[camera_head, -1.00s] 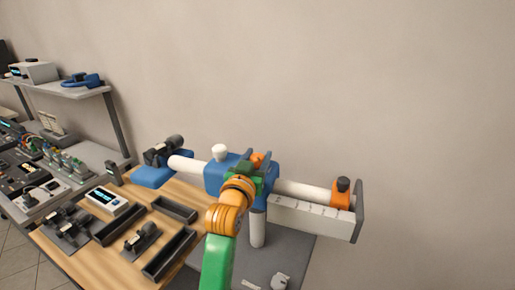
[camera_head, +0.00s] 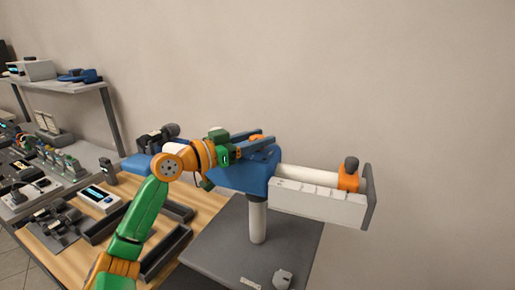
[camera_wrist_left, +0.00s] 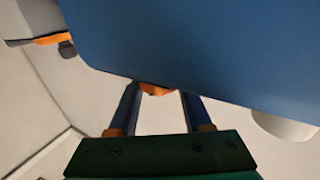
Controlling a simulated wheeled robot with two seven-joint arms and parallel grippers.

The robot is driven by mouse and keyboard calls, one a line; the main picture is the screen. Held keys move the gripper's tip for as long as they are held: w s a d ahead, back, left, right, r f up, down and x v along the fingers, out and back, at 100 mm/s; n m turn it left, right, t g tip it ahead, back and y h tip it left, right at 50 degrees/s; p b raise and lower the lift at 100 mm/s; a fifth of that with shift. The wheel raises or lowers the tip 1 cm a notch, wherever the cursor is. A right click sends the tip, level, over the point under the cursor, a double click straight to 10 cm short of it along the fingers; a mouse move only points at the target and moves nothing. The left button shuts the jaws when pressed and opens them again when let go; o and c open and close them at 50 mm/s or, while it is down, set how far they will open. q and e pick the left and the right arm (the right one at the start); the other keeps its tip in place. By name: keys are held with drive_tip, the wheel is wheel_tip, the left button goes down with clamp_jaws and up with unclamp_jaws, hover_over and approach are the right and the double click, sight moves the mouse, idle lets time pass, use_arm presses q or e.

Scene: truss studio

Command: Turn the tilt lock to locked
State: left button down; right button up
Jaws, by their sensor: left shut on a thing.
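The blue head block (camera_head: 242,178) sits on a white post, with a white tube running to the right. Its orange lever (camera_head: 257,138), which looks like the tilt lock, shows behind the fingers. My left gripper (camera_head: 266,146) reaches in from the left along the top of the block. In the left wrist view the blue block (camera_wrist_left: 220,45) fills the top, and the orange lever (camera_wrist_left: 156,88) sits between the two fingers of the left gripper (camera_wrist_left: 160,95), which is shut on it. Most of the lever is hidden. My right gripper is not in view.
An orange clamp (camera_head: 348,182) with a dark knob and a white scale bar (camera_head: 318,202) are at the right end of the tube. The post stands on a grey plate (camera_head: 222,240). A wooden table (camera_head: 205,212) with black trays is at left.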

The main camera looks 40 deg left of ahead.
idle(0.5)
use_arm(q)
drive_tip(key=shift+c, duration=1.7)
unclamp_jaws()
drive_tip(key=shift+w, duration=0.1)
drive_tip(key=shift+s+f+b, duration=0.2)
drive_tip(key=shift+s+b, duration=0.05)
drive_tip(key=shift+b, duration=0.2)
drive_tip(key=s+b, duration=0.2)
drive_tip(key=s, duration=0.1)
drive_tip(key=s+a+b, duration=0.1)
drive_tip(key=s, duration=0.2)
drive_tip(key=shift+a+b, duration=0.15)
drive_tip(key=shift+b, duration=0.2)
drive_tip(key=shift+s+r, duration=0.15)
drive_tip(key=shift+s, duration=0.1)
